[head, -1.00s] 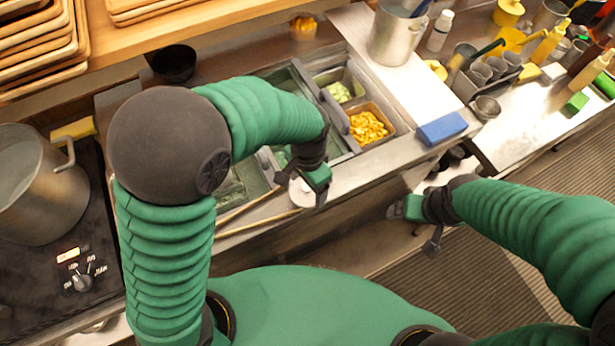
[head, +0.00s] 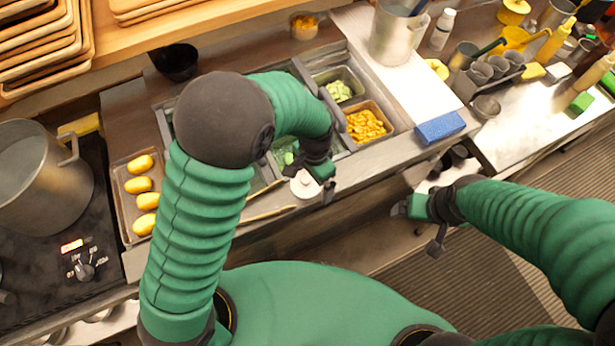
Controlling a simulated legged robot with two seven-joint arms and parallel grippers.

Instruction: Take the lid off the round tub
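A round white lid with a small knob (head: 304,185) shows at the front edge of the counter. The tub under it is mostly hidden from this angle. My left gripper (head: 316,180) is right beside the lid, at its right side, with its fingers pointing down. The fingers look spread apart, and I see no clear grip on the lid. My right gripper (head: 416,229) is open and empty, right of the lid and out in front of the counter.
Counter bins hold green pieces (head: 340,91) and yellow pieces (head: 366,125). A tray (head: 127,206) of yellow oval items lies left of my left arm. Wooden sticks (head: 268,213) lie left of the lid. A blue sponge (head: 440,127) and a big pot (head: 42,178) are farther out.

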